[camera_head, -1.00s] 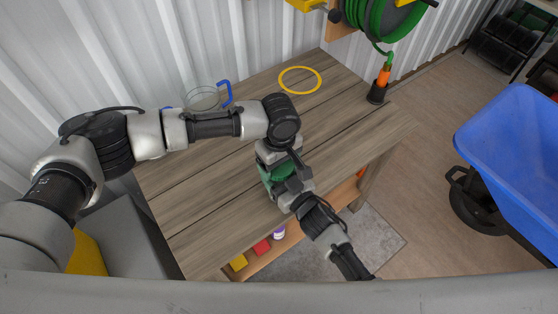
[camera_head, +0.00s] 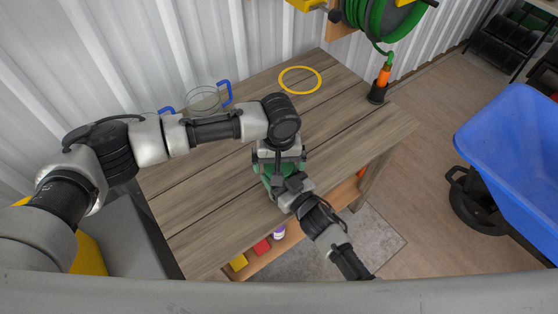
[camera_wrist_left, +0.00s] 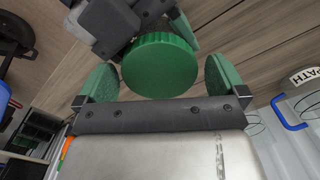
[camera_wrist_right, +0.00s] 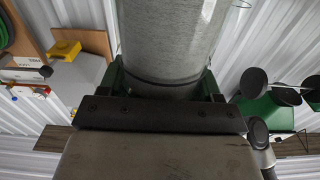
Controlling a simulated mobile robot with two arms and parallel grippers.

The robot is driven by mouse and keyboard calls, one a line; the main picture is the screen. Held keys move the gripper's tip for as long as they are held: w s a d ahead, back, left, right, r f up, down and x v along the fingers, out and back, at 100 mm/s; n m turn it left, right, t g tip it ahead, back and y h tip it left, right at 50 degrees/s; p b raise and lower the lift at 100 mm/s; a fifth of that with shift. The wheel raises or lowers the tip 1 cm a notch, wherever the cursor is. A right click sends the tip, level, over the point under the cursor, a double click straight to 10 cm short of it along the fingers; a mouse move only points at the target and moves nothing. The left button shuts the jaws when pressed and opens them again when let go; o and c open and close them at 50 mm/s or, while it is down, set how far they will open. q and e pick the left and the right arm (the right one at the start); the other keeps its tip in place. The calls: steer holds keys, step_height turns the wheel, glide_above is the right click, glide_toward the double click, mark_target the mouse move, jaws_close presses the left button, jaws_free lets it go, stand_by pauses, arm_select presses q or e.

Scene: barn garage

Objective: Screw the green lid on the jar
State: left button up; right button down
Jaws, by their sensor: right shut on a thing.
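The green lid (camera_wrist_left: 159,66) is seen from above in the left wrist view, between the two fingers of my left gripper (camera_wrist_left: 162,82). Those fingers stand apart, with a gap on each side of the lid. The glass jar (camera_wrist_right: 170,50) is clear and cylindrical in the right wrist view. My right gripper (camera_wrist_right: 165,85) is shut on it, one finger on each side. In the head view my left gripper (camera_head: 277,168) hangs over the jar and mostly hides it and the lid. My right gripper (camera_head: 286,186) reaches in from the front. How the lid sits on the jar is hidden.
The wooden workbench (camera_head: 340,115) bears a yellow ring (camera_head: 300,80), an orange nozzle (camera_head: 383,76) in a dark holder and a clear vessel with a blue handle (camera_head: 226,92). A blue wheelbarrow tub (camera_head: 510,140) stands at right. The bench's right half is mostly clear.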

arm_select(q)
steer(key=shift+r, duration=2.25)
steer(key=r+n, duration=0.1)
steer(key=n, duration=0.1)
steer(key=shift+r+n, duration=0.35)
steer(key=shift+n, duration=0.05)
steer(key=r+n, duration=0.1)
steer(key=n, duration=0.2)
steer(key=shift+r+n, duration=0.3)
steer(key=shift+r, duration=0.1)
